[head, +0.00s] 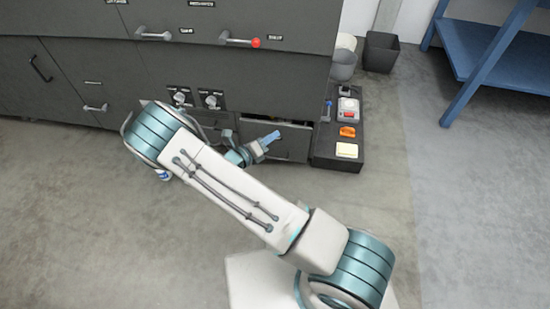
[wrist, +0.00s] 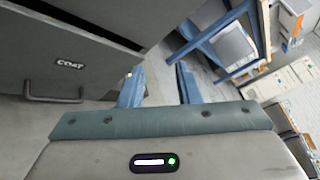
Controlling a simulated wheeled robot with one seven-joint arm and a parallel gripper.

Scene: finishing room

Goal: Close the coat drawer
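The coat drawer (head: 294,146) is low in the dark grey cabinet, at its right end. It stands partly open, with a dark gap showing along its top edge in the head view. In the wrist view its grey front (wrist: 95,62) bears the label COAT and a dark bar handle (wrist: 54,99). My gripper (head: 271,138) is in front of the drawer in the head view and hides part of its front. In the wrist view my gripper (wrist: 160,86) has its two blue fingers apart with nothing between them. The left finger is close to the drawer's edge; contact cannot be told.
A low dark plinth (head: 338,164) with a red-and-white device and an orange item stands right of the drawer. Bins (head: 380,52) and a blue bench (head: 480,48) are farther right. The cabinet (head: 265,84) has knobs and handles above.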

